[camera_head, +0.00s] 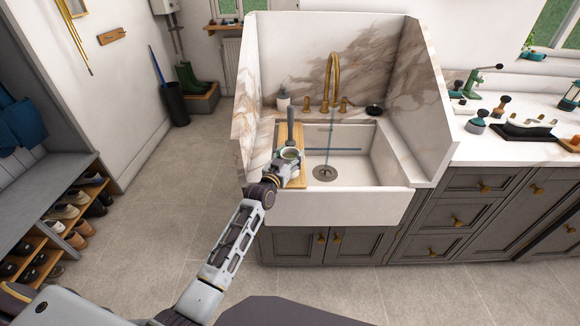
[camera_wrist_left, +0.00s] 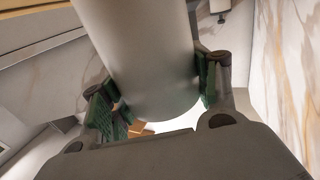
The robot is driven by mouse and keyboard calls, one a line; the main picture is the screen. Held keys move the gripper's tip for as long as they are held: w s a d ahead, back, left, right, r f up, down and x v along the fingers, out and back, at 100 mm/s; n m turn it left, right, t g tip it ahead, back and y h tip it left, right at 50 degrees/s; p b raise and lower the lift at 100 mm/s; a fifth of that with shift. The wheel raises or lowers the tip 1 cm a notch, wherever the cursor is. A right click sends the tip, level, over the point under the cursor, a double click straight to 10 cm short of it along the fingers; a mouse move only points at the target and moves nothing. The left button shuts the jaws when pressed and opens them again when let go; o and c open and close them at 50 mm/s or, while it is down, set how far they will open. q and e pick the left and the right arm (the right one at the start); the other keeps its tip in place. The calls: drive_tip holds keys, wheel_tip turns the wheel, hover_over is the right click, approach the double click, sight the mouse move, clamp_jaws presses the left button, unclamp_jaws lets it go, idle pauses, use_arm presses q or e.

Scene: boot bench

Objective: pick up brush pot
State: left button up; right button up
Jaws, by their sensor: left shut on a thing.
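The brush pot (camera_head: 290,152) is a small pale grey cylinder with an open round top. It is at the left side of the sink, above or on a wooden board (camera_head: 296,183); I cannot tell whether it touches the board. My left gripper (camera_head: 287,163) is shut on its side. In the left wrist view the pot (camera_wrist_left: 148,60) fills the gap between the green-padded fingers of the gripper (camera_wrist_left: 157,98). A dark grey upright shape (camera_head: 291,122) shows just behind or in the pot; I cannot tell which. My right gripper is out of view.
The white sink (camera_head: 340,205) has a brass tap (camera_head: 333,80) and tall marbled side walls close to my left gripper. A small soap bottle (camera_head: 283,101) stands behind. The right worktop (camera_head: 490,148) holds several tools.

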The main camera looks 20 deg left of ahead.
use_arm(q)
drive_tip(key=shift+r, duration=0.2)
